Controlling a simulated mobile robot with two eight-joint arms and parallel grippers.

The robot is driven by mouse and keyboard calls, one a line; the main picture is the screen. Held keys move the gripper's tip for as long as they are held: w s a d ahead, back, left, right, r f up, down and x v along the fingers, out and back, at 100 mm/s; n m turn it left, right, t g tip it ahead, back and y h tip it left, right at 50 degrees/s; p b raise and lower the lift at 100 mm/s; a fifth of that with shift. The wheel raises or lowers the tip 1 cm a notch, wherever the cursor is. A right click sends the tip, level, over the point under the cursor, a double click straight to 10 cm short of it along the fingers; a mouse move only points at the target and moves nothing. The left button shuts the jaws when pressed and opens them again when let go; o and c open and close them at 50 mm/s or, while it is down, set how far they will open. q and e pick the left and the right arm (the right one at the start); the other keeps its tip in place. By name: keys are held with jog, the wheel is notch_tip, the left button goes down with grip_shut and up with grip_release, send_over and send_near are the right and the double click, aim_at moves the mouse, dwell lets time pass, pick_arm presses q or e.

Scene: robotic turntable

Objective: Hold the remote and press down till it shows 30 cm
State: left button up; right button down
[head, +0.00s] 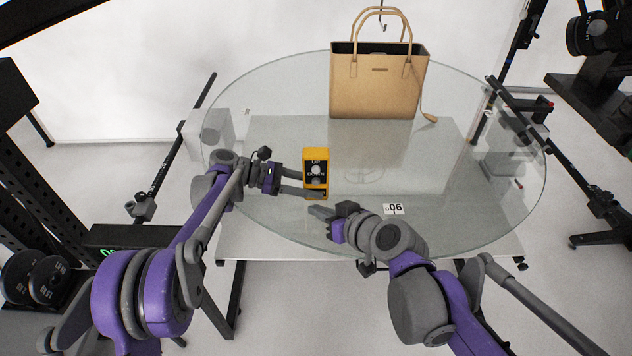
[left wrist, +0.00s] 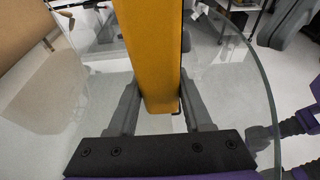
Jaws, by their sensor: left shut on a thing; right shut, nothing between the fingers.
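The remote (head: 316,172) is a yellow box with a black face, round buttons and the words UP and DOWN. My left gripper (head: 304,186) is shut on it and holds it upright above the glass turntable. In the left wrist view the remote's plain yellow side (left wrist: 155,60) stands between the two fingers of my left gripper (left wrist: 158,108). My right gripper (head: 318,212) is shut and empty, just below the remote in the head view. Whether it touches the remote I cannot tell. A green display (head: 108,252) at the left edge is partly hidden, and its reading is not legible.
The round glass turntable (head: 270,105) fills the middle. A tan handbag (head: 378,85) stands at its back under a hook. A small white number card (head: 393,209) lies near the front right. Camera stands and a camera (head: 592,34) flank the turntable.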

pick_arm(q)
jog(key=o, duration=1.1)
jog(key=shift+c, duration=0.2)
jog(key=shift+a, duration=0.1)
